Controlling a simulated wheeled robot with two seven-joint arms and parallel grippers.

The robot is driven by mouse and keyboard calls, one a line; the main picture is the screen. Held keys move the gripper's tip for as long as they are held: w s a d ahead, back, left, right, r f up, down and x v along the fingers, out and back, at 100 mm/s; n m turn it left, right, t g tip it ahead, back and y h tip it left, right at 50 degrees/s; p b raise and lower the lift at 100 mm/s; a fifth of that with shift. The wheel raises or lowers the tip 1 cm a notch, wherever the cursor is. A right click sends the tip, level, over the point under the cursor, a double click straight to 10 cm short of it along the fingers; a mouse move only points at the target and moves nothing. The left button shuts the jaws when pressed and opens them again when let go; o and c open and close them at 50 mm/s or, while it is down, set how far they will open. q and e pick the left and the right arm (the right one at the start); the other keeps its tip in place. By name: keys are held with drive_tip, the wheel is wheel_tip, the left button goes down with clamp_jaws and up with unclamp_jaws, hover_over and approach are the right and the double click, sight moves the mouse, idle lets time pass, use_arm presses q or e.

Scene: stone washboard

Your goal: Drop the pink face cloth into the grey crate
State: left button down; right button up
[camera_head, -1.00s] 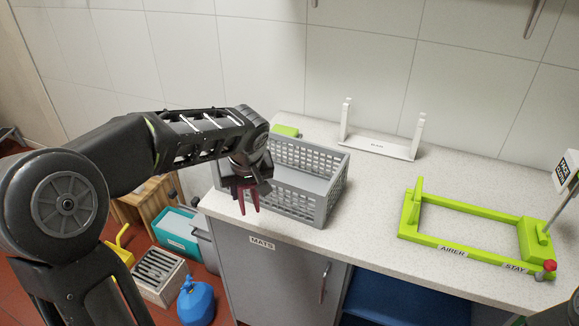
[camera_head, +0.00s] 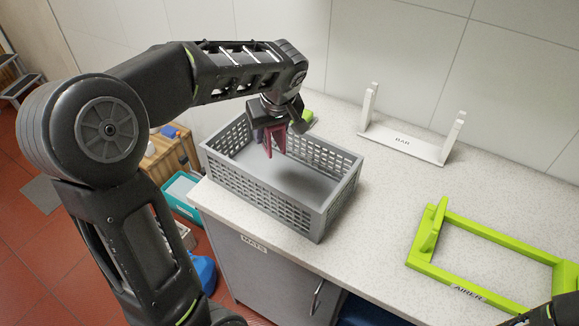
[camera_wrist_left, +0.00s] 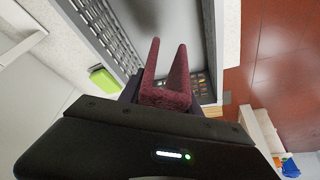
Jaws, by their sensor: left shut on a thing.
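The pink face cloth (camera_head: 275,141), dark pink, hangs in two narrow flaps from my left gripper (camera_head: 270,120). That gripper is shut on it. In the head view the cloth shows against the inside of the grey crate (camera_head: 333,208), toward its back left. It appears to be above the crate floor. In the left wrist view the folded cloth (camera_wrist_left: 167,97) stands up in a U shape, with the crate's slotted wall (camera_wrist_left: 103,28) beyond it. A dark part of my right arm shows at the bottom right corner of the head view; its jaws cannot be made out.
A green frame labelled AIRER (camera_head: 480,294) lies on the counter at the right. A white rack (camera_head: 405,145) stands near the wall. A small green thing (camera_head: 307,116) is behind the crate. Bare counter (camera_head: 375,225) lies between crate and frame.

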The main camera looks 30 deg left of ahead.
use_arm(q)
drive_tip(key=shift+s, duration=0.1)
wheel_tip(320, 180, down, 6)
drive_tip(key=b, duration=0.2)
drive_tip(key=shift+b, duration=0.35)
drive_tip(key=c, duration=0.8)
unclamp_jaws()
drive_tip(key=shift+o, duration=0.2)
drive_tip(key=shift+b+v, duration=0.75)
drive_tip(key=shift+v, duration=3.15)
